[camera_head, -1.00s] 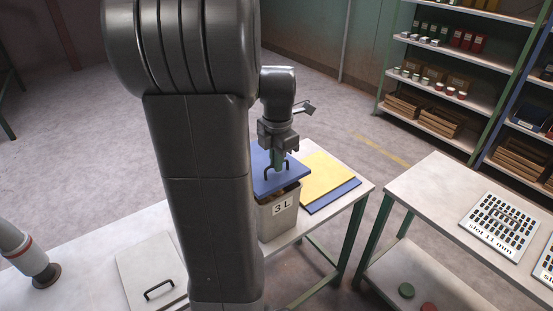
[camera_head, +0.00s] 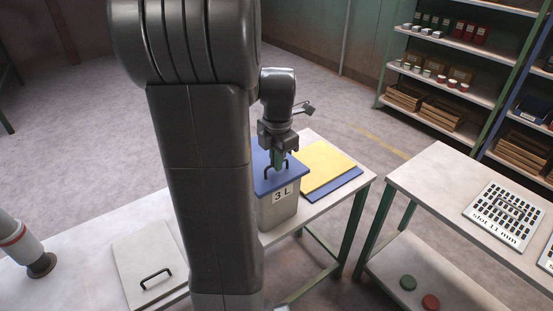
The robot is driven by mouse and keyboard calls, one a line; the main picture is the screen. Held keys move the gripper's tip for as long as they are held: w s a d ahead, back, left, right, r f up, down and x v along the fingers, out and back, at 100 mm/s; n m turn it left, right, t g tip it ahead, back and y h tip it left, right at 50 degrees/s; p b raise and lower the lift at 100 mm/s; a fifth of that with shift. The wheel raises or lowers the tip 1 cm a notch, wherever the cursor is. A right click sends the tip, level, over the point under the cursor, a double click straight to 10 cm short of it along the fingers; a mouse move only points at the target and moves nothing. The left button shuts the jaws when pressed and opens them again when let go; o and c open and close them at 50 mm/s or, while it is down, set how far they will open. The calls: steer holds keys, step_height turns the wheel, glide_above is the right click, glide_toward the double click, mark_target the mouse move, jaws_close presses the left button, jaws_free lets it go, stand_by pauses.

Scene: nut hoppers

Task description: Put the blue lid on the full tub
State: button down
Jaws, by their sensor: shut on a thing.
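The blue lid (camera_head: 270,181) lies level on top of the grey tub marked "3 L" (camera_head: 279,210), and its edge meets the tub's rim along the visible front. My gripper (camera_head: 277,166) is shut on the lid's dark handle from above. My arm hides the left part of the lid and of the tub. The inside of the tub is covered by the lid, so its contents do not show.
A yellow sheet (camera_head: 318,163) on a blue one (camera_head: 345,185) lies right of the tub. A grey lid with a handle (camera_head: 148,264) lies at the table's front left. A second table (camera_head: 430,185) holds a slotted plate (camera_head: 503,214). Shelves (camera_head: 445,88) stand behind.

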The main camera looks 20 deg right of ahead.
steer(key=c, duration=1.5)
jaws_free()
step_height(320, 180, up, 14)
steer(key=shift+s, duration=0.25)
steer(key=shift+d+f, duration=0.1)
steer(key=f, duration=1.3)
steer(key=shift+w+f, duration=0.2)
steer(key=shift+w, duration=0.05)
steer(key=shift+r+p, duration=0.6)
steer(key=shift+r, duration=0.15)
steer(key=shift+f, duration=0.1)
